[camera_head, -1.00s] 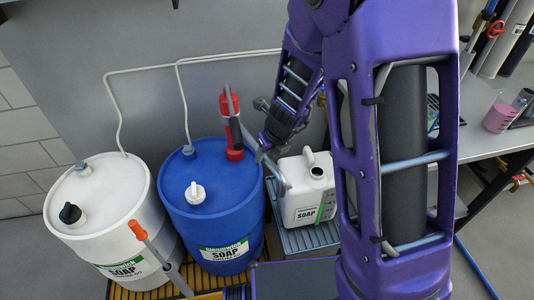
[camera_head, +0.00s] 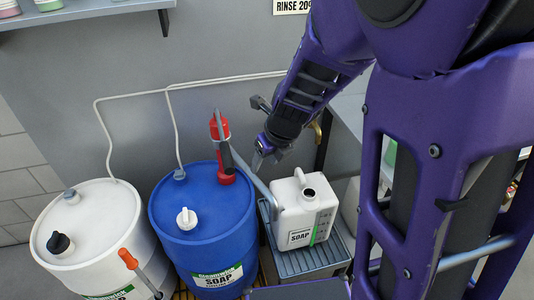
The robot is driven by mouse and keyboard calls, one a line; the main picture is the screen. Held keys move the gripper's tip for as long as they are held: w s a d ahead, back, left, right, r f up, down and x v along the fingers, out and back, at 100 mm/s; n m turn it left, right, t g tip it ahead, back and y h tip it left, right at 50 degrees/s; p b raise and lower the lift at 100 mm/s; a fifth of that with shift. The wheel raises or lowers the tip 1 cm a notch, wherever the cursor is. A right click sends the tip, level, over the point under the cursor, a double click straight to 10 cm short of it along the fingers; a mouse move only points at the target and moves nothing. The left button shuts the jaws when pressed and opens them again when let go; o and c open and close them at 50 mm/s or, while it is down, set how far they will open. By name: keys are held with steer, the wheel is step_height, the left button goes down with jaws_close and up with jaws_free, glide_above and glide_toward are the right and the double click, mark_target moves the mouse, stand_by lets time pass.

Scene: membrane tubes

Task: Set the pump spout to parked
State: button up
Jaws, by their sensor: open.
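A red hand pump (camera_head: 221,150) stands upright on the blue soap drum (camera_head: 193,215). Its grey spout (camera_head: 258,184) runs from the pump down to the right, its end at the white soap jug (camera_head: 303,209). I cannot tell whether the spout's tip touches the jug. My gripper (camera_head: 262,158) is open, just right of the pump and close above the spout. It holds nothing. My purple arm comes down from the upper right, and the fingers are small and partly unclear in this view.
The jug stands on a grey grated stand (camera_head: 294,262) right of the drum. A white drum (camera_head: 95,235) stands at the left, with an orange-handled tool (camera_head: 130,260) in front. A pale hose (camera_head: 170,108) runs along the wall. A shelf (camera_head: 85,12) hangs at upper left.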

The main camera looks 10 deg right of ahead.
steer(key=shift+v, duration=1.2)
steer(key=shift+w, duration=0.15)
steer(key=c, duration=0.4)
steer(key=shift+w+f+n+b, duration=0.15)
steer(key=shift+w+n+b, duration=0.2)
steer(key=shift+n, duration=0.25)
steer(key=shift+c, duration=1.1)
steer(key=w+n+g+b, duration=0.1)
steer(key=w+n, duration=0.1)
steer(key=n, duration=0.1)
steer(key=w+d+n+g+b, duration=0.1)
steer(key=w+n+b, duration=0.1)
steer(key=n, duration=0.2)
steer(key=shift+w+d, duration=0.2)
jaws_close()
steer(key=w+d+r+n+g+b, duration=0.1)
steer(key=w+d+n+g+b, duration=0.25)
steer(key=n, duration=0.65)
steer(key=s+a+f+b, duration=0.3)
steer(key=a+f, duration=0.1)
steer(key=f, duration=0.7)
steer(key=shift+a, duration=0.4)
